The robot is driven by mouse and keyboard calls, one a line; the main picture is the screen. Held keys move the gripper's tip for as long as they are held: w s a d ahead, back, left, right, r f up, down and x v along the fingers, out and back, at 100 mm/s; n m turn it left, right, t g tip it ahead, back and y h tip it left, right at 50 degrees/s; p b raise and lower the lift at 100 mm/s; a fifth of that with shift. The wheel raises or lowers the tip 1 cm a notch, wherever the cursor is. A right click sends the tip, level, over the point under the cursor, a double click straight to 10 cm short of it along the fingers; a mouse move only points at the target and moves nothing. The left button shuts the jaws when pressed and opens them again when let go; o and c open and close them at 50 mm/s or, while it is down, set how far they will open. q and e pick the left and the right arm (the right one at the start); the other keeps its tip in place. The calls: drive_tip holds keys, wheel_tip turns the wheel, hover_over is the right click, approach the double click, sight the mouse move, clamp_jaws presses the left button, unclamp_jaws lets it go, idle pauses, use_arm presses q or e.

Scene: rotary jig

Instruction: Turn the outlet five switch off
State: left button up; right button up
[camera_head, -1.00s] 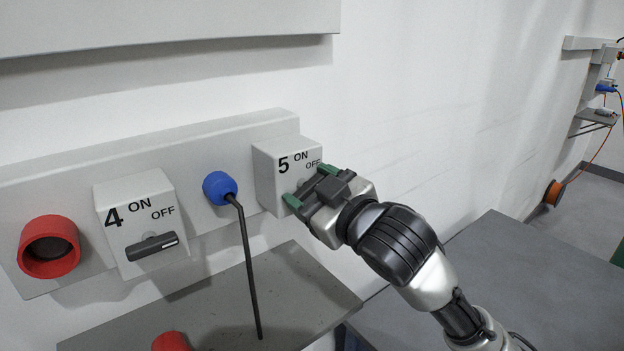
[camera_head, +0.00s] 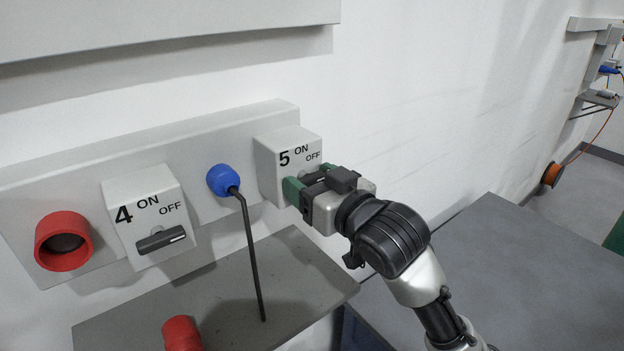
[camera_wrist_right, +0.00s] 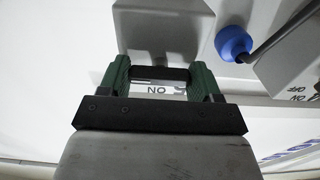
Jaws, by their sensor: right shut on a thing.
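The outlet five switch box (camera_head: 272,172) is a white box on the wall strip, marked 5, ON and OFF. My right gripper (camera_head: 310,180) is at its front face with green fingertips and covers the switch handle in the head view. In the right wrist view a dark handle bar (camera_wrist_right: 160,73) spans between the two green fingers, and the gripper is shut on it. Part of the box's printed face with ON shows upside down behind it. Which way the handle points relative to ON and OFF I cannot tell. My left gripper is not in view.
Left of box five are a blue plug (camera_head: 222,181) with a dark cable hanging down, the outlet four box (camera_head: 150,215) with its dark handle, and a red socket (camera_head: 63,241). A grey shelf (camera_head: 225,300) lies below. Another red part (camera_head: 182,333) is at the bottom.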

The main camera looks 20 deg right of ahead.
drive_tip(key=shift+f, duration=0.1)
drive_tip(key=o, duration=0.9)
drive_tip(key=shift+s, duration=0.1)
drive_tip(key=v, duration=0.2)
drive_tip(key=p+v, duration=0.1)
drive_tip(key=v, duration=0.2)
drive_tip(key=shift+s+d+r+p, duration=0.15)
drive_tip(key=shift+s+r+p, duration=0.05)
drive_tip(key=shift+s+p, duration=0.1)
drive_tip(key=p, duration=0.9)
approach(313, 182)
drive_tip(key=shift+s+d, duration=0.1)
drive_tip(key=shift+s, duration=0.3)
drive_tip(key=shift+f, duration=0.15)
